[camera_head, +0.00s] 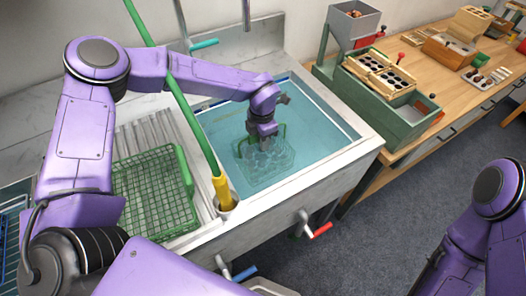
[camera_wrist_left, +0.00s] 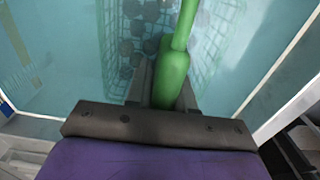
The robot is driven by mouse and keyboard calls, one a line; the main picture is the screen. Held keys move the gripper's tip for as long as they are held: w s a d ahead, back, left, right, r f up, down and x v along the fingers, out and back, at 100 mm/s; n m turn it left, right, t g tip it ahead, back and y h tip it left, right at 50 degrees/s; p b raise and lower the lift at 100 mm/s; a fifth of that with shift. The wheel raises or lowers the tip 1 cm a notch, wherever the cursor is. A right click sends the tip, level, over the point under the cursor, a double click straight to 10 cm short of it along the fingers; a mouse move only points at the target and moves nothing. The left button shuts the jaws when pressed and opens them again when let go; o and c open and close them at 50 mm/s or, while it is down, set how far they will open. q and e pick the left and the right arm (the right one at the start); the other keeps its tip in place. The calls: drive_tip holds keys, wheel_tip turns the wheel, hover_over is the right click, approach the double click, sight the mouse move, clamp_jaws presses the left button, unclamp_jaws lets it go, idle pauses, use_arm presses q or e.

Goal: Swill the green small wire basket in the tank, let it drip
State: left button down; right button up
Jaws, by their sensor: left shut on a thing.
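The green small wire basket (camera_head: 264,162) sits in the water of the tank (camera_head: 325,122), seen blurred through the surface. My left gripper (camera_head: 264,142) is above it, shut on its green handle. In the left wrist view the thick green handle (camera_wrist_left: 172,75) lies between the fingers of my left gripper (camera_wrist_left: 168,85). The basket's green mesh (camera_wrist_left: 203,62) hangs beyond, with several dark round things (camera_wrist_left: 130,35) in it under water. My right arm shows at the lower right of the head view; its gripper is out of frame.
A larger green wire basket (camera_head: 152,195) rests on the ribbed drainboard (camera_head: 148,132) left of the tank. A green pole with a yellow end (camera_head: 222,190) stands at the tank's near left corner. A green box with wooden trays (camera_head: 380,75) stands right of the tank.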

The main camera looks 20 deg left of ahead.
wheel_tip(320, 180, up, 14)
drive_tip(key=p, duration=1.3)
drive_tip(key=shift+f, duration=0.25)
idle(5.8)
